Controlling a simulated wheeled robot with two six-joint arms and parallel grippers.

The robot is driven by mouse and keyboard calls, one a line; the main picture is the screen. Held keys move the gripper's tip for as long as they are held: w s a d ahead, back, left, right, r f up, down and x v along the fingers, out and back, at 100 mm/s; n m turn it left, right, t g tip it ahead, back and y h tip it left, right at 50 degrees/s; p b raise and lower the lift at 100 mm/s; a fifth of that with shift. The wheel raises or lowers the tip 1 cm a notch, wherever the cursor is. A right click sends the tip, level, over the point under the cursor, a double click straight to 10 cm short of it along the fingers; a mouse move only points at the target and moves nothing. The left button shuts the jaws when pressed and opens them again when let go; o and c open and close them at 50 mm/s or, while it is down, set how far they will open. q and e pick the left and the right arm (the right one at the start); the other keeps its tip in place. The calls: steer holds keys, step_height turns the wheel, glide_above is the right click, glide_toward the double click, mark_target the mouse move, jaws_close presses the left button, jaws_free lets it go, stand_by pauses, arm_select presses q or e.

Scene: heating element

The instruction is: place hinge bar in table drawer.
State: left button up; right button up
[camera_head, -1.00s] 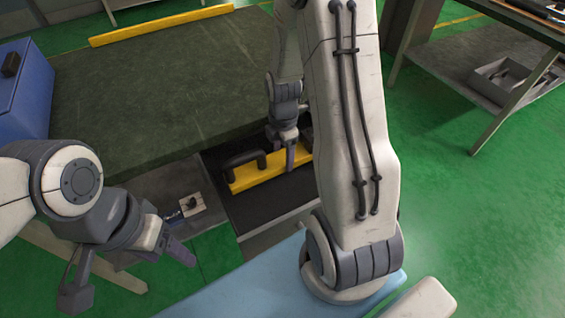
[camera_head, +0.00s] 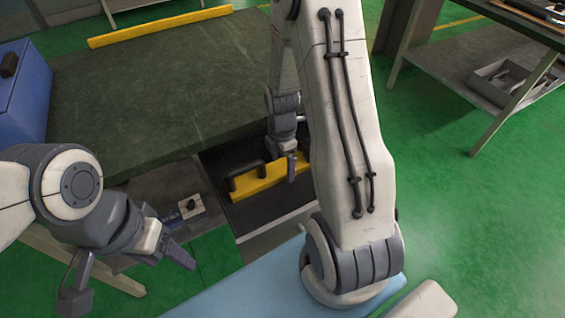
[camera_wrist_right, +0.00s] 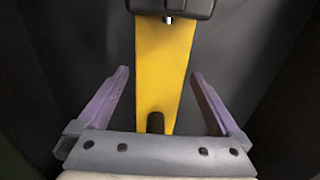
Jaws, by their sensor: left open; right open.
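The hinge bar (camera_head: 262,184), a yellow bar with a black handle, lies inside the open table drawer (camera_head: 222,165), against its dark interior. My right gripper (camera_head: 288,165) is over the bar's right part in the head view. In the right wrist view the gripper (camera_wrist_right: 160,76) is open, with a finger on each side of the hinge bar (camera_wrist_right: 161,75) and gaps between. My right arm hides part of the drawer's right side. My left gripper (camera_head: 130,277) is open and empty, to the left of the drawer.
The dark green tabletop (camera_head: 140,90) lies behind the drawer. Another yellow bar (camera_head: 160,26) is at its far edge. A blue box (camera_head: 25,90) stands at the left. A small pale block (camera_head: 190,207) sits left of the drawer. A shelf table (camera_head: 470,75) is at the right.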

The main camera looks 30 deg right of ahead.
mark_target(282, 166)
step_height(282, 166, up, 12)
steer(key=p, duration=0.2)
steer(key=shift+r+p, duration=0.15)
steer(key=shift+p, duration=0.2)
steer(key=s+a+r+m, duration=0.2)
steer(key=s+a+r, duration=0.1)
steer(key=a, duration=0.5)
steer(key=s+a+r+m, duration=0.3)
steer(key=a, duration=0.5)
steer(key=s+a+r+m, duration=0.1)
steer(key=s+a+m, duration=0.1)
steer(key=s, duration=0.4)
steer(key=s+a+r+m+y, duration=0.1)
steer(key=s+a+m, duration=0.2)
steer(key=s, duration=0.3)
steer(key=shift+s+a+r, duration=0.15)
steer(key=shift+a+r, duration=0.2)
steer(key=shift+a, duration=0.55)
